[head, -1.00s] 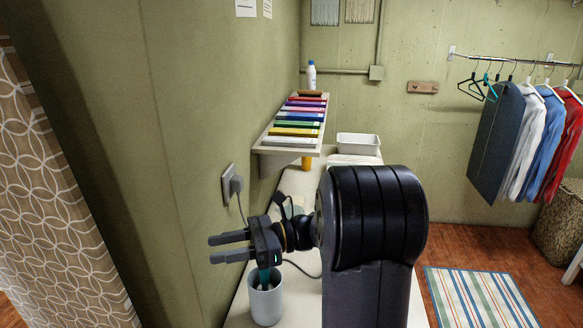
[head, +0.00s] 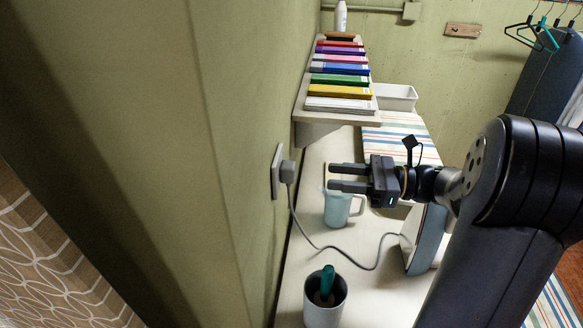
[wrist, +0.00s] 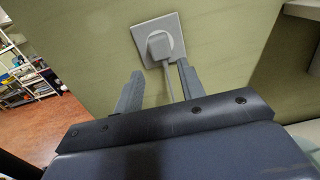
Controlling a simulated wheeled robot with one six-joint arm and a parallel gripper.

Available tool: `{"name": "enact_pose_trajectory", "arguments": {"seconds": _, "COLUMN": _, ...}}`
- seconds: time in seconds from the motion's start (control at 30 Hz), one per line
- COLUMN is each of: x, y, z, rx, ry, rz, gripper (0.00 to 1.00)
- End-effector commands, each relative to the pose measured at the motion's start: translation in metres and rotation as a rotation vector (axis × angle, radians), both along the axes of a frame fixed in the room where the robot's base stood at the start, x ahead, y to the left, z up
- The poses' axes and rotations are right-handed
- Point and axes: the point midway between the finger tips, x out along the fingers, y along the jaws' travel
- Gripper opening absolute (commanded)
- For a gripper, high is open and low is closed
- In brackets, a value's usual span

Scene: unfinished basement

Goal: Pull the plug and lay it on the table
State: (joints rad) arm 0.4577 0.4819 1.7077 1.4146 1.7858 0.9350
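The grey plug (head: 287,172) sits in the wall socket (head: 277,171) on the green wall, and its grey cord (head: 318,244) hangs down to the table (head: 366,298). My gripper (head: 331,177) is open and empty, to the right of the plug and apart from it, with its fingers pointing at the wall. In the wrist view the plug (wrist: 159,46) and the socket plate (wrist: 153,30) lie ahead of the gap between the two open fingers (wrist: 158,88). The cord runs down between the fingers.
A pale blue pitcher (head: 338,208) stands below my gripper. A grey cup (head: 325,304) with a green-handled tool stands nearer on the table. The cord leads to an iron-like thing (head: 427,240). A shelf of colored books (head: 338,90) is on the wall beyond.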

Motion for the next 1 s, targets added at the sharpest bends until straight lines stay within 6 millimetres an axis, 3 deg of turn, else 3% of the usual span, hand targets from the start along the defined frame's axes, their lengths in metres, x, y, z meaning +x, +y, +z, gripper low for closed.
{"name": "enact_pose_trajectory", "arguments": {"seconds": 0.23, "x": 0.001, "y": 0.003, "z": 0.000, "rx": 0.000, "ry": 0.000, "rz": 0.001, "gripper": 0.58}}
{"name": "enact_pose_trajectory", "arguments": {"seconds": 0.8, "x": 0.013, "y": 0.072, "z": 0.002, "rx": 0.001, "ry": 0.002, "rz": 0.003, "gripper": 0.58}}
{"name": "enact_pose_trajectory", "arguments": {"seconds": 1.0, "x": 0.016, "y": 0.086, "z": 0.001, "rx": 0.000, "ry": 0.001, "rz": 0.002, "gripper": 0.58}}
